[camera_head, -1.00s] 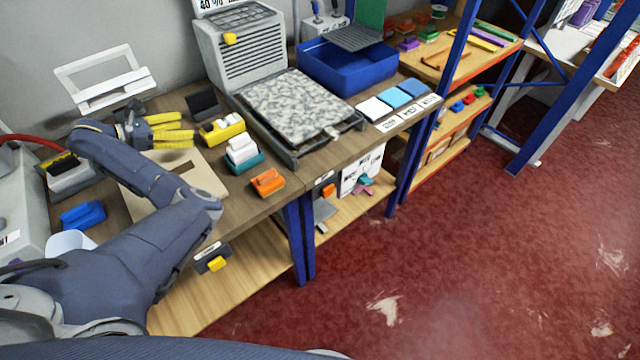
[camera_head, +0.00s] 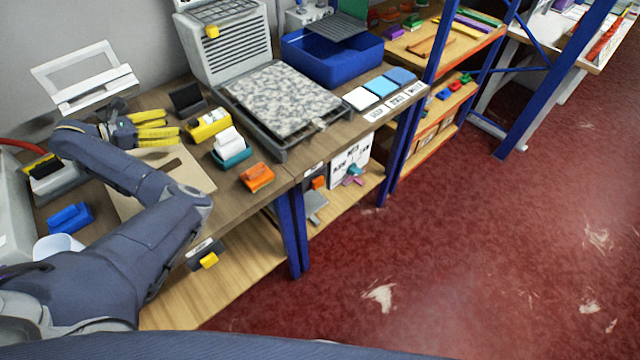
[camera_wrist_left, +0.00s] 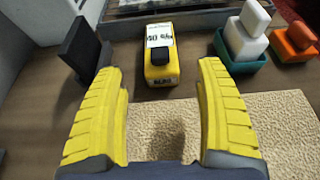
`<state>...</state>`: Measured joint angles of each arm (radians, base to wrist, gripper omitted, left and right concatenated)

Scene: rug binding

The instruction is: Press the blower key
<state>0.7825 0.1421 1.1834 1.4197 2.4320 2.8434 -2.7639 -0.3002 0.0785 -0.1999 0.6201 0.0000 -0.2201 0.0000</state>
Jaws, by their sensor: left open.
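I cannot read any label that marks the blower key. A yellow box with a black button on top (camera_head: 208,125) stands on the bench. In the left wrist view the yellow box (camera_wrist_left: 160,75) lies straight ahead, between and beyond my fingertips, with blurred lettering. My left gripper (camera_head: 166,128) is open and empty, with yellow fingers over the bench, left of the box and apart from it. A grey vented machine (camera_head: 229,48) with a yellow knob (camera_head: 211,31) stands behind. My right gripper is out of view.
A dark stand (camera_head: 186,100) and a teal tray with white blocks (camera_head: 231,149) flank the yellow box. An orange block (camera_head: 256,177) sits near the front edge. A speckled mat (camera_head: 288,98), blue bin (camera_head: 330,66) and labelled white pad (camera_head: 361,99) lie to the right.

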